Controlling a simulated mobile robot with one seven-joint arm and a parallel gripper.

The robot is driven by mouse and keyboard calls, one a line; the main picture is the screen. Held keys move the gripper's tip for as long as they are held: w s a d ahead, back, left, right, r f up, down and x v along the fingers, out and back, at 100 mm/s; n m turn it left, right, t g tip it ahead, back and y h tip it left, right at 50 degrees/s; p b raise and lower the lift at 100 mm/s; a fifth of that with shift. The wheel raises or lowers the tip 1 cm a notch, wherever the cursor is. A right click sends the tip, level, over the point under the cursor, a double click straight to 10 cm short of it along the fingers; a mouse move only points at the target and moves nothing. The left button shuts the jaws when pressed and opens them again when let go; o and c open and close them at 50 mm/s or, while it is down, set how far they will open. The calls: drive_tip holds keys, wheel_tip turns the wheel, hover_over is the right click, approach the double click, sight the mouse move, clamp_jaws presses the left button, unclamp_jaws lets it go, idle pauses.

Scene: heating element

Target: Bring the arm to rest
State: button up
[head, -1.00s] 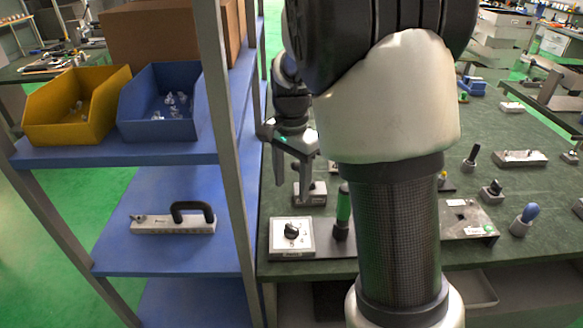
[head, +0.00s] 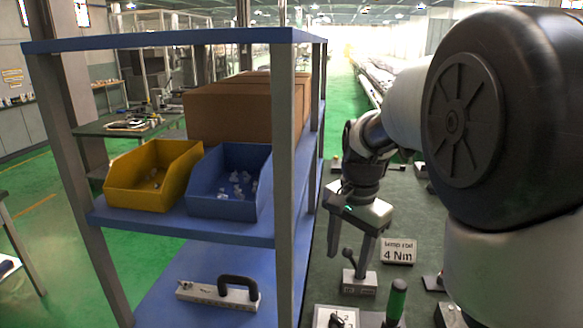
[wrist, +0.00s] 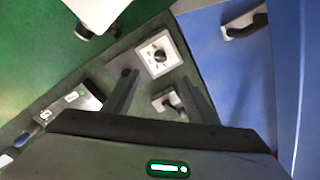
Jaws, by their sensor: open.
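My gripper (head: 348,262) hangs over the green bench, right of the shelf, with its two fingers apart and nothing between them. In the head view it appears just above a small grey block with a black lever (head: 359,283). In the wrist view, the fingers (wrist: 157,75) are spread, with a white box with a black dial (wrist: 158,55) beyond them and the lever block (wrist: 168,102) between them. I cannot tell the exact height above the bench. My upper arm covers the right side of the head view.
A blue shelf (head: 255,232) stands close left of my gripper, holding a yellow bin (head: 150,180), a blue bin (head: 228,188), brown boxes (head: 230,113) and a black-handled block (head: 225,295). A green-handled tool (head: 397,299) and a "4 Nm" sign (head: 398,251) stand on the bench.

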drive_tip(key=s+r+n+t+p, duration=0.2)
drive_tip(key=s+r+n, duration=0.3)
drive_tip(key=s, duration=0.4)
drive_tip(key=s+r+n+t+p, duration=0.2)
drive_tip(key=s+r+n, duration=0.3)
drive_tip(key=s, duration=0.5)
wheel_tip(320, 180, up, 3)
drive_tip(key=shift+s+f+t+p, duration=0.15)
drive_tip(key=shift+t+p, duration=0.25)
drive_tip(key=shift+p, duration=0.35)
drive_tip(key=shift+d, duration=0.15)
